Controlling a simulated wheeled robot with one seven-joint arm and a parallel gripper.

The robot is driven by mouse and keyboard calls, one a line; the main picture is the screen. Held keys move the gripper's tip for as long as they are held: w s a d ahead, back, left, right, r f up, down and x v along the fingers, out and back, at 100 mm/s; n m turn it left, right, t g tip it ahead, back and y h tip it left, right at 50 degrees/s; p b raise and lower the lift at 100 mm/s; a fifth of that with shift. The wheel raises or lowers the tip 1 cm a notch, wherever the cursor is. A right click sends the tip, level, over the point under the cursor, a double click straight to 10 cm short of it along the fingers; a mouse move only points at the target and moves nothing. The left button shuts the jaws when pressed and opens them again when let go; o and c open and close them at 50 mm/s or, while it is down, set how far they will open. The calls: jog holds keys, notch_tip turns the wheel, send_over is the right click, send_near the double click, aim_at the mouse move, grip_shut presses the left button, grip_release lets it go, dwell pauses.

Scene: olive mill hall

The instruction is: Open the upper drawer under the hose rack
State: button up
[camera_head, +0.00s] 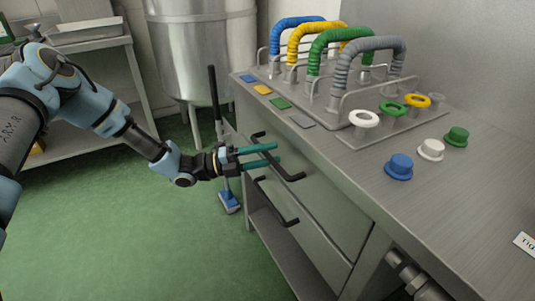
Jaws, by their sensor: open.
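The hose rack (330,103) stands on the steel bench and holds blue, yellow, green and grey hoses. Under the bench top is the upper drawer (325,205), a grey front that looks closed. Its black bar handle (291,175) slants across the front. My gripper (278,153) reaches in from the left with its teal fingers spread apart at this handle. One finger shows above the other, and they overlap part of the bar. I cannot tell whether they touch it or are around it. The lower drawer (308,248) has a similar black handle (275,205).
On the bench top (345,160) are coloured tags, a stand with rings (393,112) and blue, white and green caps (430,149). A blue-footed, long-handled tool (229,202) stands behind my gripper. A steel tank (205,50) is at the back. Green floor (130,240) is clear at left.

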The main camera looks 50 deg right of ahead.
grip_shut()
dwell(1.4)
